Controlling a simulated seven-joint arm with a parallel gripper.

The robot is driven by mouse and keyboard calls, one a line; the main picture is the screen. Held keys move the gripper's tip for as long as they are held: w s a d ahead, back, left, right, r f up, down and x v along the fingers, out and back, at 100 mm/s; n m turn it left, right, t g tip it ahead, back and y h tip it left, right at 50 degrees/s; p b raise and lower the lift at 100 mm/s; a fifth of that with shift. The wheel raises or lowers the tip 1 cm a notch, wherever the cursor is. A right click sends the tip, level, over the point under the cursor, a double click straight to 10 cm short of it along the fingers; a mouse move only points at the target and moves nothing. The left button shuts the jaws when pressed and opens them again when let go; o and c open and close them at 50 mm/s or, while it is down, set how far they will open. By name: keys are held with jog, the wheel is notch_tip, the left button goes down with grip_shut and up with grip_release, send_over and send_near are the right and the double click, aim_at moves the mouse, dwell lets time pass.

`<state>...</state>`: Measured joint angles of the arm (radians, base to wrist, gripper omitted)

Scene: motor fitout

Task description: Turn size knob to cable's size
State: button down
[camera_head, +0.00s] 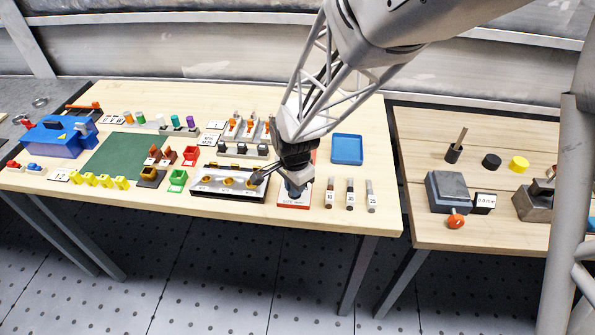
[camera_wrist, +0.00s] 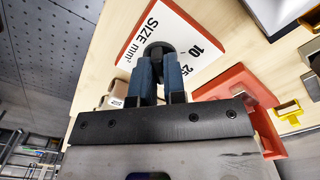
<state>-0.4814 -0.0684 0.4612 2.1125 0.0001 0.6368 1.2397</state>
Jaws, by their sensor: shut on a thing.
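The size dial plate (camera_wrist: 190,30) is white with an orange-red edge and reads "SIZE mm²", with 10 and 25 visible. Its black round knob (camera_wrist: 157,47) sits between the blue fingers of my gripper (camera_wrist: 160,68), which is shut on it. In the head view my gripper (camera_head: 296,186) reaches down over the dial plate (camera_head: 293,204) and hides the knob. The knob's pointer and the other marks are hidden.
A black-and-silver block with yellow round parts (camera_head: 228,183) stands close left of the dial. A blue tray (camera_head: 347,149) lies behind right. An orange-red part (camera_wrist: 240,85) is near my gripper in the wrist view. A second table (camera_head: 410,130) holds grey blocks.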

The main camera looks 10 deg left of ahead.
dwell(0.5)
jog(key=c, duration=1.2)
grip_release()
jog(key=shift+r, duration=0.1)
jog(key=shift+r, duration=3.85)
